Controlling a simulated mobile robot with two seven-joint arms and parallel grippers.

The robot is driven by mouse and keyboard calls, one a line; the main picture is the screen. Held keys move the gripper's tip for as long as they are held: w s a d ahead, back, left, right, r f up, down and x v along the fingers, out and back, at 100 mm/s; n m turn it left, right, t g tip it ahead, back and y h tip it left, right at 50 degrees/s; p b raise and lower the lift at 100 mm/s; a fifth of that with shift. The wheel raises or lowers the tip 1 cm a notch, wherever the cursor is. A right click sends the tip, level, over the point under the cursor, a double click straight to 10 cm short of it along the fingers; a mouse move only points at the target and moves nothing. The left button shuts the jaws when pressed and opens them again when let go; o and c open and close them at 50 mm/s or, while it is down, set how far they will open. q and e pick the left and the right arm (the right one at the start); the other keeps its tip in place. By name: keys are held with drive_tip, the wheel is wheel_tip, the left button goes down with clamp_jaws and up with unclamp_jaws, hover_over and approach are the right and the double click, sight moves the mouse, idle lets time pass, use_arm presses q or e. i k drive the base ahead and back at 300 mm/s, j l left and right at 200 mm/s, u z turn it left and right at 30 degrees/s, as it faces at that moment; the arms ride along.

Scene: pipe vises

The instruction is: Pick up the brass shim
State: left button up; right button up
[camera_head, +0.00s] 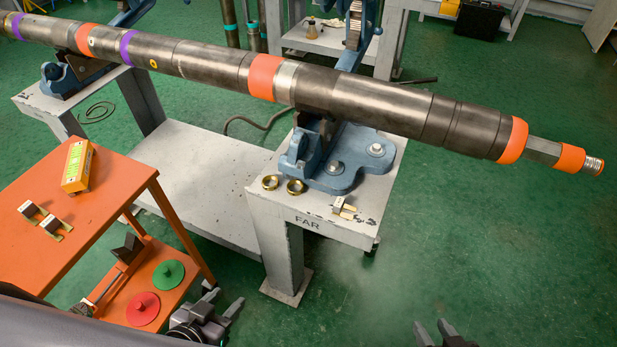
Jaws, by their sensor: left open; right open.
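Two similar pieces (33,211) (56,228) lie on the orange table (100,222). I cannot tell which of these is the brass shim. My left gripper (223,302) is open and empty, low in the picture beside the orange cart. My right gripper (431,325) is open at the bottom edge, mostly cut off, apart from everything.
A long steel pipe (370,95) rests in blue vises, the nearer one (335,160) on the FAR stand. A yellow box (78,166) stands on the orange table. Red (142,308) and green (167,274) discs lie on its lower shelf. Green floor at right is clear.

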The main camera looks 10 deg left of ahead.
sight(51, 225)
drive_tip(key=u, duration=1.7)
